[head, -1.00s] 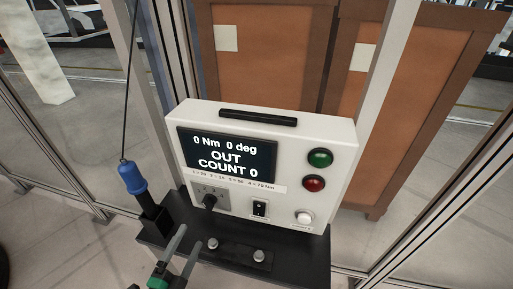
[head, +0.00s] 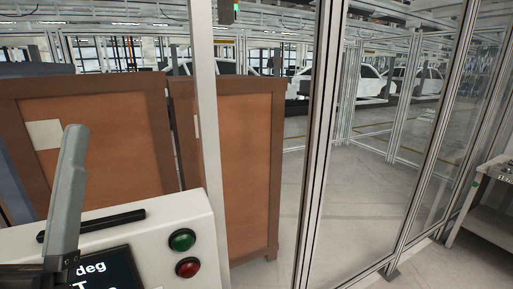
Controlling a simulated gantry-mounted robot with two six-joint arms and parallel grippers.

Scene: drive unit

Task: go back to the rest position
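The white control box (head: 150,233) is at the lower left of the head view, cut off by the frame's bottom and left edges. Its green button (head: 181,240), red button (head: 188,268) and part of its dark display (head: 100,272) show. A grey upright piece with a dark base, which looks like a finger of my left gripper (head: 68,190), stands in front of the box at the left. Its other finger is not visible, so its opening cannot be told. My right gripper is not in view.
Brown framed panels (head: 100,140) stand behind the box. A metal post (head: 205,110) rises just behind it. Clear fence panels with aluminium frames (head: 315,150) run along the right. A grey workbench (head: 490,215) is at the right edge. Floor between is clear.

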